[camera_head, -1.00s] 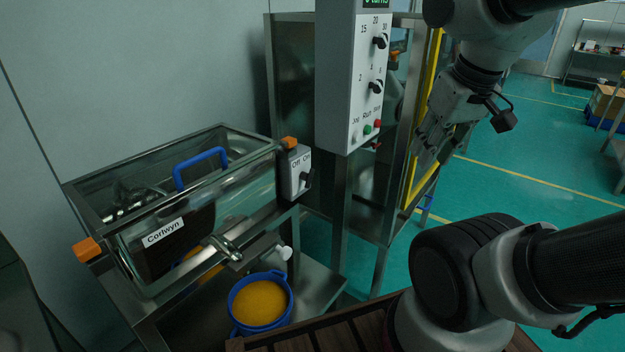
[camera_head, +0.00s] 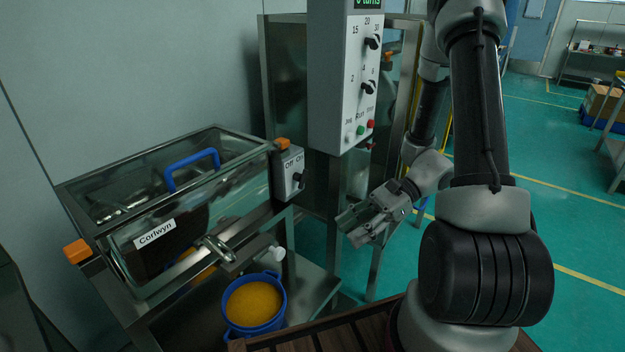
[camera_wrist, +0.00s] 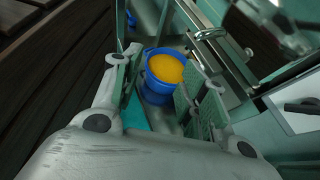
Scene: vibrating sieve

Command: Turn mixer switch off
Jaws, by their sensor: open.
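The mixer switch (camera_head: 298,180) is a dark knob on a small grey box marked Off and On, at the right end of the glass-sided mixer (camera_head: 155,233) labelled Corlwyn. The knob's exact setting is too small to tell. My gripper (camera_head: 352,226) is to the right of the switch box and lower, apart from it, with its fingers pointing left. It is open and empty. In the wrist view the gripper's fingers (camera_wrist: 155,85) stand apart, with the blue bucket visible between them.
A tall grey control panel (camera_head: 335,100) with knobs and buttons stands behind my gripper on a metal frame. A blue bucket of yellow material (camera_head: 253,302) sits below the mixer outlet (camera_head: 220,250). An orange block (camera_head: 77,251) marks the mixer's left corner.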

